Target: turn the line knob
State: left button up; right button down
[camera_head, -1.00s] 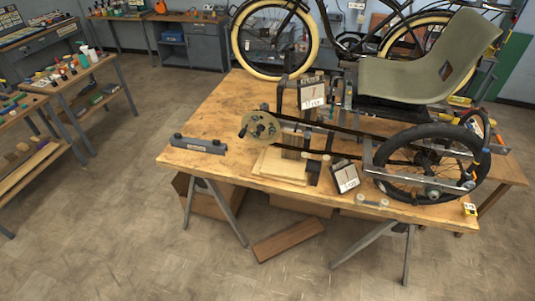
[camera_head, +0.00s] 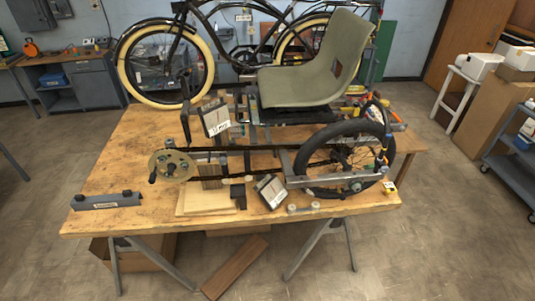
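I cannot tell for certain which part is the line knob. A grey bar (camera_head: 107,202) with two dark knobs on top lies at the table's front left corner. A round tan disc (camera_head: 172,166) with a dark hub stands to the right of it, on the trike frame. Two small pale round pieces (camera_head: 303,208) sit near the front edge, below the wheel. Neither of my grippers shows in the head view.
The wooden table (camera_head: 130,150) bears the trike frame with a green seat (camera_head: 310,75) and a black wheel (camera_head: 345,160). A bicycle stands behind.

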aim_at(223, 162)
jog(key=z, duration=0.25)
jog(key=i, duration=1.25)
jog(key=u, duration=0.55)
